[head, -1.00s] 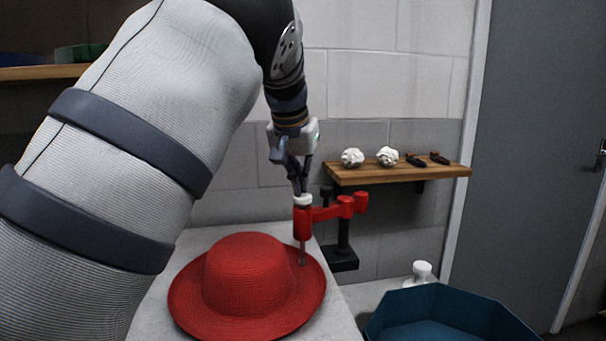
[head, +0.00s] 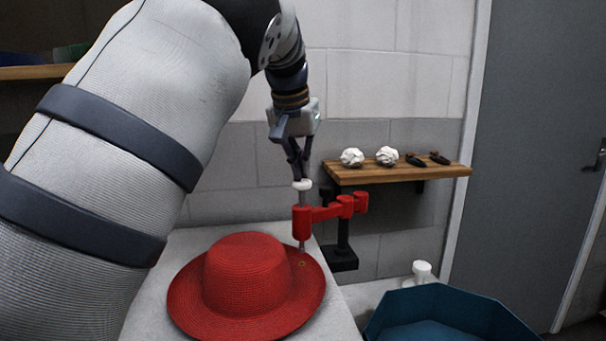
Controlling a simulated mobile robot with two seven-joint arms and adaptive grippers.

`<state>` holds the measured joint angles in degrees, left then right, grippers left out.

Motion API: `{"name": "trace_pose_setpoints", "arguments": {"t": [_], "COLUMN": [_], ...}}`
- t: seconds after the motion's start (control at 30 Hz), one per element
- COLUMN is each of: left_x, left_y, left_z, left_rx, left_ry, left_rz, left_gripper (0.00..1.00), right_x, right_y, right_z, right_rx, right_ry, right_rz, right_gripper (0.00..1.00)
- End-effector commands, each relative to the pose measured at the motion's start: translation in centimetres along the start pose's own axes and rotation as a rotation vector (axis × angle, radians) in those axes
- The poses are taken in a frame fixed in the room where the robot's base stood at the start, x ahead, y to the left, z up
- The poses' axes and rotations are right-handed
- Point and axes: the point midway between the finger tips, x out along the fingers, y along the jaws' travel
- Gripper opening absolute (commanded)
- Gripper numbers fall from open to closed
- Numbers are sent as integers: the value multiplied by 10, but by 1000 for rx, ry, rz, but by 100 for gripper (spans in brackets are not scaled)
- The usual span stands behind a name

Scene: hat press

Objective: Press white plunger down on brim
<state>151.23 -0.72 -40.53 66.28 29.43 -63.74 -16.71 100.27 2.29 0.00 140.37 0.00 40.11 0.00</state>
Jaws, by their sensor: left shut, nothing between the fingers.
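The red hat (head: 250,275) lies on the light table, its brim spread flat. The red press (head: 325,211) stands at the table's back right corner on a black post and base, its arm reaching over the brim's right back part. The white plunger (head: 302,185) stands raised on its metal rod above the red sleeve. A small gold ring (head: 301,263) shows on the brim just below the rod's lower end. My left gripper (head: 301,176) points down with its fingers shut and empty, tips at or just above the plunger's top; contact is unclear. My right gripper is out of view.
A wooden shelf (head: 400,173) on the wall behind holds two white crumpled balls and two dark small items. A blue bin (head: 440,312) stands at the lower right, with a small white object (head: 422,271) behind it. A grey door is at the right.

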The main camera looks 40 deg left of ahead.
Motion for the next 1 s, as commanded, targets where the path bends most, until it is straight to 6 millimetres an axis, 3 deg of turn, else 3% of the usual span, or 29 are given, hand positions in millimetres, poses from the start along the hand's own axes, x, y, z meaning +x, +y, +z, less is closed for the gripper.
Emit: {"name": "trace_pose_setpoints", "arguments": {"t": [0.63, 1.0], "left_x": [-62, -69], "left_y": [0, -1], "left_z": [-27, -28], "left_rx": [0, -2], "left_ry": [3, 4], "left_rz": [-1, -1], "left_gripper": [0, 0], "right_x": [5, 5], "right_y": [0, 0], "right_z": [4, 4], "right_rx": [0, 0], "right_ry": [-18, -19], "right_rz": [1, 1], "right_gripper": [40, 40]}}
